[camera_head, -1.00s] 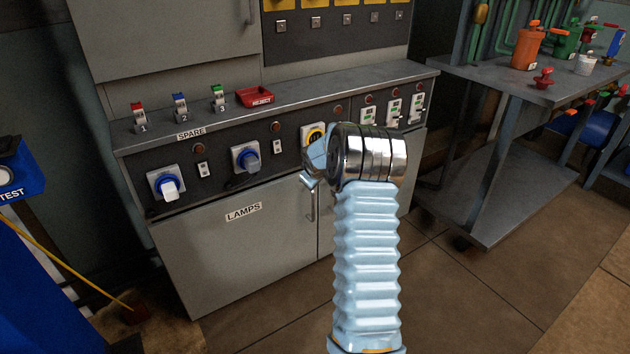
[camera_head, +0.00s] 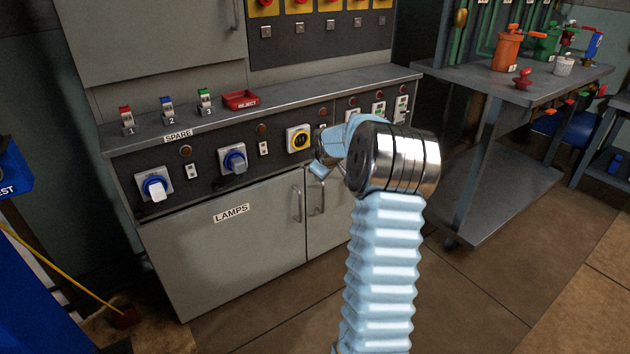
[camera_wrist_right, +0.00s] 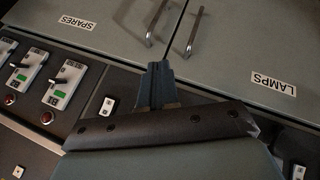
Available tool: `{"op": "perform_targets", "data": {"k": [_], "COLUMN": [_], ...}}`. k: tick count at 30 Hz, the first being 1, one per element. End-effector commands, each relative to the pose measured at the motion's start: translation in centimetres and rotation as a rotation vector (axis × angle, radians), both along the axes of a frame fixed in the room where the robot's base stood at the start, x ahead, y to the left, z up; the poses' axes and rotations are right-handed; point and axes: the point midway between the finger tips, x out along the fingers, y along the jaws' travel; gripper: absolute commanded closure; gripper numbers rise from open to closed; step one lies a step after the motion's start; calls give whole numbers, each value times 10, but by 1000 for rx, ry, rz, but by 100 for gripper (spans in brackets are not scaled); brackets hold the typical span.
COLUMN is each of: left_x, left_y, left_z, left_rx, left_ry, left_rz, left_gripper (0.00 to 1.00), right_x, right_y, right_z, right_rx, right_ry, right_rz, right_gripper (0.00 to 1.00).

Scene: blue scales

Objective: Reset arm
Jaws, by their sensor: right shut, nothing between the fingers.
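My right arm, light blue with a ribbed sleeve and a shiny metal joint, stands in front of the grey control cabinet (camera_head: 262,245) in the head view. My right gripper (camera_wrist_right: 155,82) shows in the right wrist view as dark blue fingers, shut and empty, in front of the cabinet's front. In the head view the gripper end is mostly hidden behind the metal joint. My left gripper is not in view.
A metal table (camera_head: 470,86) stands right; the floor between is clear.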

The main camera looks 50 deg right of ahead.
Motion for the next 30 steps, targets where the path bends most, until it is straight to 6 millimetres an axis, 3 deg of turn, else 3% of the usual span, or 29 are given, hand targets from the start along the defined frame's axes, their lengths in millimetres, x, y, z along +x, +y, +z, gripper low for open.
{"op": "perform_targets", "data": {"k": [4,12,14,17,20,24,27,30], "left_x": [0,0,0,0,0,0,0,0], "left_y": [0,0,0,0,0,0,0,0], "left_z": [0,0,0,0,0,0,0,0], "left_rx": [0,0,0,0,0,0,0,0], "left_ry": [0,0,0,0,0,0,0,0], "left_rz": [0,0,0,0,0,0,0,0], "left_gripper": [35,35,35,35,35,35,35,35], "right_x": [-8,-9,-7,6,29,54,57,44], "right_y": [-3,-4,0,19,62,154,228,304], "right_z": [11,13,9,-13,-56,-132,-182,-227], "right_rx": [-1,0,7,48,132,297,417,534], "right_ry": [0,1,0,-3,-9,-3,15,55], "right_rz": [0,1,5,22,53,91,104,102], "right_gripper": [100,100,100,100,100,100,100,100]}}
